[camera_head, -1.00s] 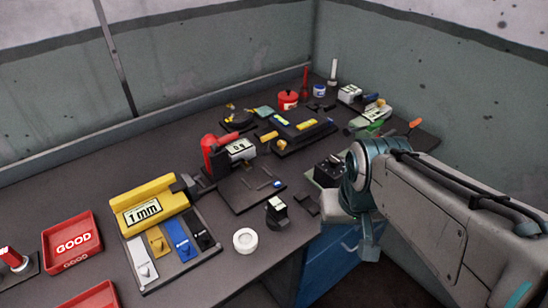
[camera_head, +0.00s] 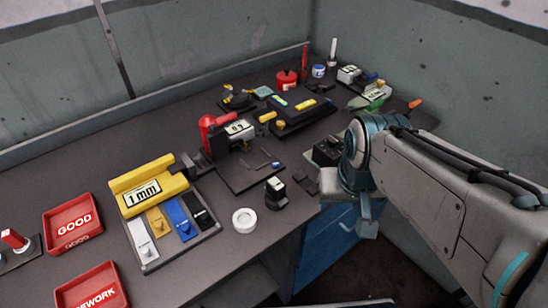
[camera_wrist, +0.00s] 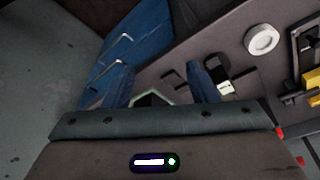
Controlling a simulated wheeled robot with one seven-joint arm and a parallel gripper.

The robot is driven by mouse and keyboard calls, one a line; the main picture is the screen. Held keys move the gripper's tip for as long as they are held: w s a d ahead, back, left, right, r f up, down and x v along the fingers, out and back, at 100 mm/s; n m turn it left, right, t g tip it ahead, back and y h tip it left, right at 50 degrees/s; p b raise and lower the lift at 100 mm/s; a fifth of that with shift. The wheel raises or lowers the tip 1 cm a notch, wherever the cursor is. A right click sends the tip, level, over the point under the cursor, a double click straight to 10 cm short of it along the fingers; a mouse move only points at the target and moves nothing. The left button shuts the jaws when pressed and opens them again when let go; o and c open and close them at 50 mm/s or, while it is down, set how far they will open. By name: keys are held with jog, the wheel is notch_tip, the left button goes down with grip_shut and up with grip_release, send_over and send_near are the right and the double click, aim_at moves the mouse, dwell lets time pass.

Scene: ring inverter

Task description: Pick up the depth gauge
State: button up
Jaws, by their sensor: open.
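A small black device with a pale display (camera_head: 275,190) stands upright near the table's front edge; it looks most like the depth gauge, though I cannot read its display. It also shows in the wrist view (camera_wrist: 217,88), just right of my right finger. My gripper (camera_wrist: 157,76) is open, with its two blue fingers apart and nothing held between them. A dark box with a pale green rim (camera_wrist: 152,99) shows beyond and between the fingers, partly hidden. In the head view my arm is right of the small device, over the table's front edge.
A white ring (camera_head: 244,221) lies left of the small device. A yellow gauge reading 1 mm (camera_head: 150,190) sits on a tray of coloured blocks. Red GOOD (camera_head: 73,224) and REWORK (camera_head: 92,288) bins are at left. Blue drawers (camera_head: 325,240) are below the table.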

dwell(0.3)
jog(key=o, duration=0.3)
jog(key=shift+w+a+r+n, duration=0.2)
jog(key=shift+w+r+n, duration=0.2)
jog(key=shift+n, duration=0.3)
notch_tip(320, 180, up, 4)
jog(key=n+g+p, duration=0.3)
jog(key=n+p, duration=0.2)
jog(key=n, duration=1.8)
send_over(276, 184)
jog(key=shift+n, duration=0.3)
jog(key=f, duration=0.8)
jog(key=shift+s+a+f, duration=0.15)
jog(key=shift+s+f, duration=0.1)
jog(key=shift+f, duration=0.15)
jog(key=shift+w+f+p, duration=0.2)
jog(key=shift+f+p, duration=0.4)
jog(key=shift+f, duration=2.1)
jog(key=c, duration=1.2)
jog(key=shift+c, duration=0.5)
